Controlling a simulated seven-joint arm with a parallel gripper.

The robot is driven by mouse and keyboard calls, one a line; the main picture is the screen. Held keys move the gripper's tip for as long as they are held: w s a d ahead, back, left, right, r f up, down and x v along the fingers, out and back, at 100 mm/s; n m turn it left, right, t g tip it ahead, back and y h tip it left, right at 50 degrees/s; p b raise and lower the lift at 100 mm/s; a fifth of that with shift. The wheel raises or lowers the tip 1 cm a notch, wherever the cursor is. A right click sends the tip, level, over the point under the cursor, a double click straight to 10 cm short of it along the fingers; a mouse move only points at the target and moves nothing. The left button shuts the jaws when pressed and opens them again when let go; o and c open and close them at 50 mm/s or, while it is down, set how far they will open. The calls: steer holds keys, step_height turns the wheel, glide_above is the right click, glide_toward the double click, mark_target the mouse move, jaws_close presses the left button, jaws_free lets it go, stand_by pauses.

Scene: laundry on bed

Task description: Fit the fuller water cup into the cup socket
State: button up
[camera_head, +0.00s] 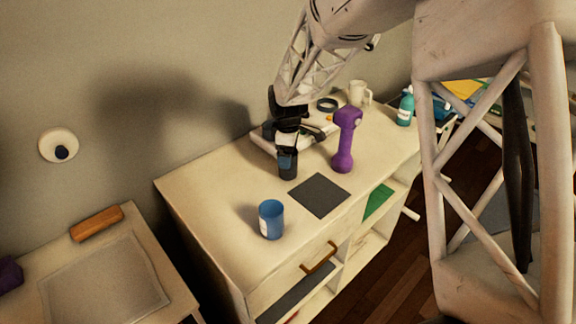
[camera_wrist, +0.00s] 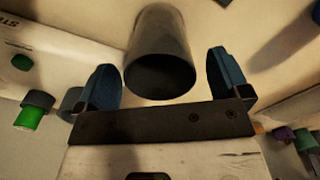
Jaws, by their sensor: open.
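A dark grey cup (camera_head: 288,172) stands on the cream cabinet top. My gripper (camera_head: 287,157) is directly above and around its upper part, pointing down. In the wrist view the dark cup (camera_wrist: 160,50) lies between two blue-padded fingers, with a gap visible on both sides, so the gripper is open. A blue cup (camera_head: 271,220) with a pale label stands apart, nearer the front left edge. I cannot see the water level in either cup. I cannot make out a cup socket with certainty; a flat dark square (camera_head: 320,196) lies on the cabinet top.
A purple dumbbell-shaped object (camera_head: 344,140) stands close to the right of my gripper. A white mug (camera_head: 359,94) and a teal bottle (camera_head: 405,110) are farther back right. The cabinet (camera_head: 225,215) has clear surface left of the dark cup. A wall is behind.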

steer(key=shift+f, duration=1.1)
steer(key=shift+c, duration=0.2)
steer(key=c, duration=1.1)
steer(key=shift+r, duration=0.3)
steer(key=s+d+r, duration=0.2)
steer(key=s, duration=0.5)
steer(key=s+d+r, duration=0.2)
steer(key=s, duration=0.6)
steer(key=shift+d+r, duration=0.2)
steer(key=shift+d, duration=0.1)
